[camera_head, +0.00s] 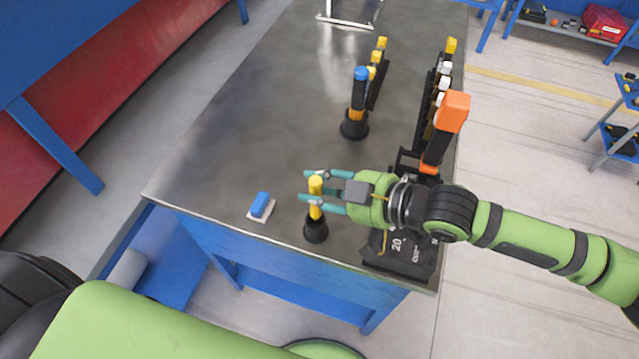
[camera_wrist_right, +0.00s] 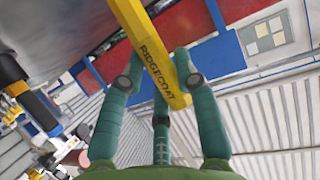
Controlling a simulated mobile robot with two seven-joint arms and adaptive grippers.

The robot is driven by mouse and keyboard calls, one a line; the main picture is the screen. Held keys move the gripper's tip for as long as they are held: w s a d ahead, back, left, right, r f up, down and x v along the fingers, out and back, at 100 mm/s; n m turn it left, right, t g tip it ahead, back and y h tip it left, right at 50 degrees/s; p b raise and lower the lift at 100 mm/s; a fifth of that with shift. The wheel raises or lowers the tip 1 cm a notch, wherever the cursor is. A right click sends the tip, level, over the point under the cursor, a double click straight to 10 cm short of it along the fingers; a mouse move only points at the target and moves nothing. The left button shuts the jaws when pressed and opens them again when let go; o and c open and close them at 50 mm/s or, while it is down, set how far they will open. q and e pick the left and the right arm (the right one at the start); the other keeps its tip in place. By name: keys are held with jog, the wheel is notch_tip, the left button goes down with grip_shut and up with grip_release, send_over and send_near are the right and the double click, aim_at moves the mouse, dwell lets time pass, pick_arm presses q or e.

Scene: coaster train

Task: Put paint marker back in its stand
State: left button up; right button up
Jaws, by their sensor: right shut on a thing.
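The yellow paint marker (camera_head: 316,187) is upright near the table's front edge, and its lettering reads RIDGECOAT in the right wrist view (camera_wrist_right: 150,58). My right gripper (camera_head: 318,192) is shut on it, with one teal finger on each side. A round black stand (camera_head: 316,232) is directly below the marker. The marker's lower end meets the stand's mouth in the head view; I cannot tell how deep it sits. My left gripper is not in view.
A blue-and-white block (camera_head: 261,206) lies left of the stand. Behind, a blue-topped black-and-orange tool (camera_head: 359,90) stands in a round black base (camera_head: 354,127). An orange-topped black tool (camera_head: 452,113) and a rack are at the right. The table's left middle (camera_head: 240,110) is clear.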

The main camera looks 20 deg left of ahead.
jog(key=shift+f+b, duration=1.35)
jog(key=shift+f, duration=0.85)
jog(key=shift+f, duration=0.1)
jog(key=o, duration=1.1)
jog(key=v, duration=1.2)
